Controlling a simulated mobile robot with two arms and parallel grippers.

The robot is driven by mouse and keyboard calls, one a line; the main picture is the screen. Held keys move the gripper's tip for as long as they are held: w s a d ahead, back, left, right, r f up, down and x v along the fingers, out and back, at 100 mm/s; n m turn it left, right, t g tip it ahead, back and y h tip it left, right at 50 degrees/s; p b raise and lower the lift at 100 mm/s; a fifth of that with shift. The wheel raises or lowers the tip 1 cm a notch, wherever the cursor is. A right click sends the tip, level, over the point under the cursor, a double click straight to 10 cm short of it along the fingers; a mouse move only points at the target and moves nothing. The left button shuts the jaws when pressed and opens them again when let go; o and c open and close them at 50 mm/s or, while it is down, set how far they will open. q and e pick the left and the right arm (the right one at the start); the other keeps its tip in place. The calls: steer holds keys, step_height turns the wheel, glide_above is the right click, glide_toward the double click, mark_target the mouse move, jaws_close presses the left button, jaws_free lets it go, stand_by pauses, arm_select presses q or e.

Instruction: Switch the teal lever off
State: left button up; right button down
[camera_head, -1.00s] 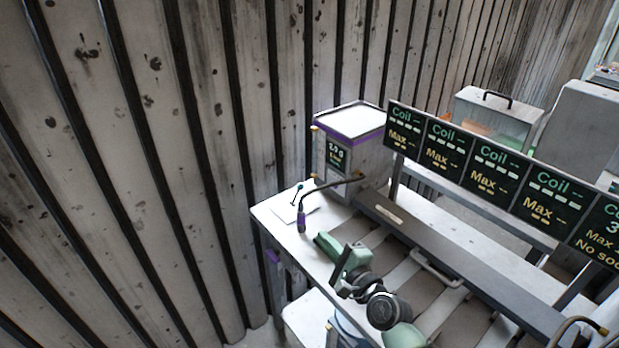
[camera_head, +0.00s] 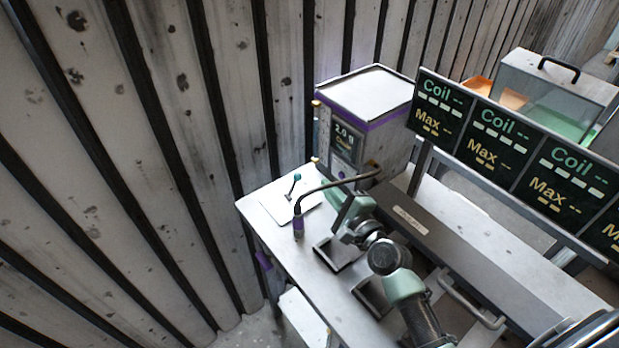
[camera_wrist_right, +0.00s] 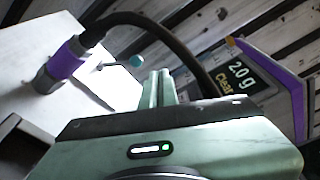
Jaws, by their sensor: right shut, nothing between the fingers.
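The teal lever (camera_head: 297,178) is small, with a round teal knob on a thin dark stem. It stands on a white plate at the far left end of the bench. In the right wrist view its knob (camera_wrist_right: 137,60) shows just beyond and left of my fingertips. My right gripper (camera_head: 328,186) is pale green, shut and empty. It is to the right of the lever and apart from it, behind the curved hose in the head view. Its shut fingers (camera_wrist_right: 160,86) show in the wrist view. My left gripper is in neither view.
A dark curved hose with a purple nozzle (camera_head: 299,226) arches close to the lever and my right gripper. A grey box with a display (camera_head: 347,143) stands behind it. Coil signs (camera_head: 495,143) stand at right. Bare benchtop (camera_head: 268,207) lies left of the plate.

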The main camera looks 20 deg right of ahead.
mark_target(293, 186)
step_height(293, 186, down, 5)
steer(key=b, duration=0.4)
steer(key=shift+w, duration=0.15)
steer(key=shift+f, duration=0.2)
steer(key=shift+r, duration=0.15)
steer(key=shift+w, duration=0.35)
steer(key=x, duration=0.9)
steer(key=shift+w, duration=0.15)
